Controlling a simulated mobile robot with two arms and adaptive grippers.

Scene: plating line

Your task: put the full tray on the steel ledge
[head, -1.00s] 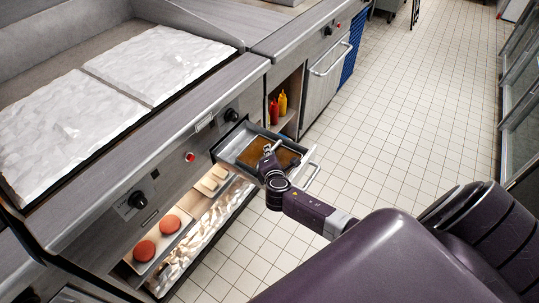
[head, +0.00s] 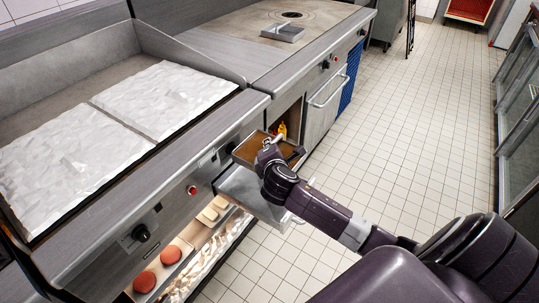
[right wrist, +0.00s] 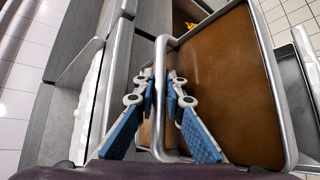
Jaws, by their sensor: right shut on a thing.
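The full tray (head: 248,152) is a shallow metal pan filled with a flat brown layer. It is held above the open drawer, in front of the cabinet. The tray looks roughly level. The steel ledge (head: 190,135) appears to be the long front strip of the griddle, to the left of the tray and bare there. My left gripper is not in view.
The pulled-out drawer (head: 246,192) is below the tray. Red patties (head: 145,281) and buns (head: 213,209) lie in the low shelf.

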